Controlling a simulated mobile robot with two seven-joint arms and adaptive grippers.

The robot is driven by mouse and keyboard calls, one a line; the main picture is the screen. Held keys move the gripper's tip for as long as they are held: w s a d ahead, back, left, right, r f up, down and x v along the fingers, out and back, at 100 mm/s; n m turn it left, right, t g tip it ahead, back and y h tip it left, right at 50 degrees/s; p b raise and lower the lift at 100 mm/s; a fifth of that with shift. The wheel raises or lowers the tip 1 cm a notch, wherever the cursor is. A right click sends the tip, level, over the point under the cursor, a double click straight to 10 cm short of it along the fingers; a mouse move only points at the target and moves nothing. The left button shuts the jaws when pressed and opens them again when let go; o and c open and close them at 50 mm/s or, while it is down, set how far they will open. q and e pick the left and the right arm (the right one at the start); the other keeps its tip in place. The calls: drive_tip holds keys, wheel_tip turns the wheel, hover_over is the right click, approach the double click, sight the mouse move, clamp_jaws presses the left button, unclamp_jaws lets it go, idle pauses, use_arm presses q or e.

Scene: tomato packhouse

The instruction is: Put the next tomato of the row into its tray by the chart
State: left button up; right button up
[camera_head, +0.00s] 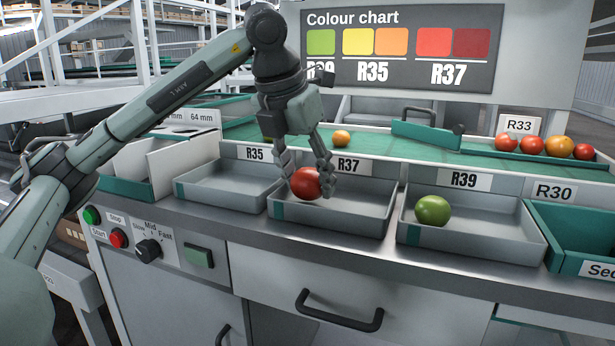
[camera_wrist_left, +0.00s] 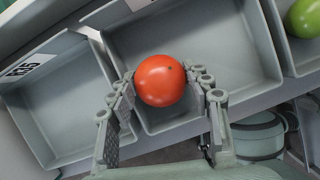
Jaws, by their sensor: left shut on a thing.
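My left gripper (camera_head: 306,180) is shut on a red tomato (camera_head: 305,183). It holds it low over the grey R37 tray (camera_head: 330,222), near that tray's left end; I cannot tell whether the tomato touches the tray floor. The left wrist view shows the tomato (camera_wrist_left: 161,81) between both fingers, over the same tray (camera_wrist_left: 240,62). The R35 tray (camera_head: 215,191) is empty. The R39 tray (camera_head: 470,242) holds a green tomato (camera_head: 432,210). The colour chart (camera_head: 400,45) shows green over R39, yellow and orange over R35, reds over R37. My right gripper is not in view.
An orange-yellow tomato (camera_head: 341,138) lies alone on the green belt (camera_head: 385,147) behind the trays. Several red and orange tomatoes, one of them red (camera_head: 506,142), stand at the belt's right by the R33 sign (camera_head: 519,124). A green crate (camera_head: 575,240) stands at right.

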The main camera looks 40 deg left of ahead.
use_arm(q)
drive_tip(key=o, duration=0.9)
drive_tip(key=c, duration=0.3)
drive_tip(key=shift+c, duration=0.2)
drive_tip(key=shift+r+p, duration=2.9)
drive_tip(key=shift+r, duration=0.6)
